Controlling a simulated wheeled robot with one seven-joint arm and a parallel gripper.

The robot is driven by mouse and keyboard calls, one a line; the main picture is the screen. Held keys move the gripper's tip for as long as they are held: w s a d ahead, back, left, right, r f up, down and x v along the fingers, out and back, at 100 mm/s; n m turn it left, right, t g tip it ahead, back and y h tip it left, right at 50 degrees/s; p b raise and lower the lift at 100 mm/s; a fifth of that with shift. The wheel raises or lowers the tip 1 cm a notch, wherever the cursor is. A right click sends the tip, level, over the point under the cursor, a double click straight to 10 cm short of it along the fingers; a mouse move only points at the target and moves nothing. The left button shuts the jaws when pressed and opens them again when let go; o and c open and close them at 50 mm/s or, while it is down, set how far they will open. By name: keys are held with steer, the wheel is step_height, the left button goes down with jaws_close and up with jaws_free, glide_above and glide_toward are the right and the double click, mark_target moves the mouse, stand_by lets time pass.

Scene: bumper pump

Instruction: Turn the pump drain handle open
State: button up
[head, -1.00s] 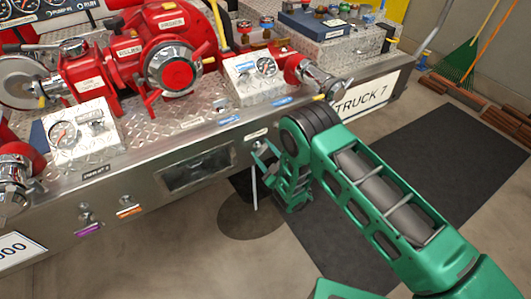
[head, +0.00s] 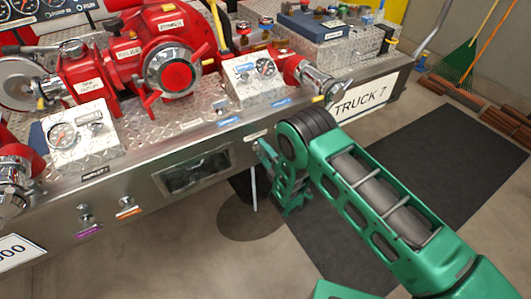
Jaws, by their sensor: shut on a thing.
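My gripper (head: 264,152) is at the front face of the steel bumper (head: 150,190), just below a small pale label (head: 256,135) that is too small to read. Its jaws are shut on a small part there, which I take to be the pump drain handle. The jaws hide most of the handle, so its angle is unclear. A thin pale drain pipe or stream (head: 254,190) hangs below the bumper beside the jaws, over a dark round patch (head: 250,218) on the floor.
Two small knobs with purple (head: 89,230) and orange (head: 130,212) labels are left on the bumper face. A dark recessed opening (head: 195,170) lies between them and my gripper. Red pump (head: 170,70) and valves stand above.

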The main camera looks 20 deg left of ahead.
steer(key=shift+s+a+n, duration=0.1)
steer(key=shift+a+n, duration=0.05)
steer(key=shift+n, duration=0.45)
steer(key=o, duration=1)
steer(key=shift+o, duration=0.2)
steer(key=v, duration=1)
steer(key=shift+d, duration=0.35)
